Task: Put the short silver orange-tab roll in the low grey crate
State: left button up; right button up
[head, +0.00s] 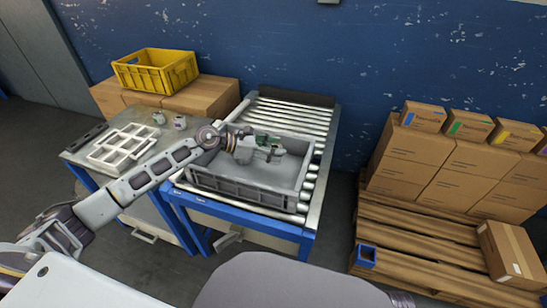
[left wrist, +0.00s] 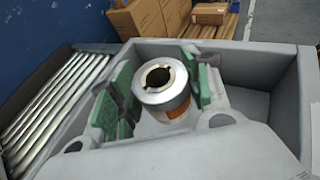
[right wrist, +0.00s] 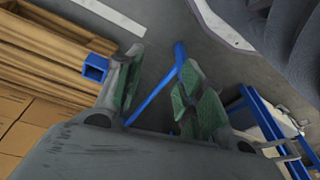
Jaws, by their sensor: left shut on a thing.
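The short silver roll (left wrist: 165,92) stands between the green-padded fingers of my left gripper (head: 268,148) in the left wrist view. A bit of its orange tab (left wrist: 176,112) shows on its side. The left gripper is shut on the roll, over the low grey crate (head: 237,189), inside its outline. The crate's wall (left wrist: 236,50) shows behind the roll in the left wrist view. I cannot tell whether the roll touches the crate floor. My right gripper (right wrist: 162,88) is open and empty, away from the crate. It is out of the head view.
The crate rests on a roller conveyor (head: 292,117). A grey table at the left bears a white divided tray (head: 122,147) and small rolls (head: 179,122). A yellow crate (head: 155,72) sits on cartons behind. A pallet (head: 420,240) with stacked cartons stands at the right.

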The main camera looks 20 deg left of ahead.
pick_arm(q)
jog(key=shift+f, duration=0.5)
jog(key=shift+f+b, duration=0.4)
jog(key=shift+f, duration=1.1)
pick_arm(e)
jog(key=shift+w+a+r, duration=0.1)
jog(key=shift+w+r, duration=0.05)
jog(key=shift+r, duration=0.4)
pick_arm(q)
jog(key=shift+f+b, duration=0.15)
jog(key=shift+b, duration=0.15)
pick_arm(e)
jog(key=shift+r, duration=0.1)
pick_arm(q)
jog(key=shift+f, duration=0.25)
pick_arm(e)
jog(key=shift+w+a+r+t, duration=0.1)
jog(key=shift+r+t, duration=0.2)
jog(key=shift+r, duration=0.15)
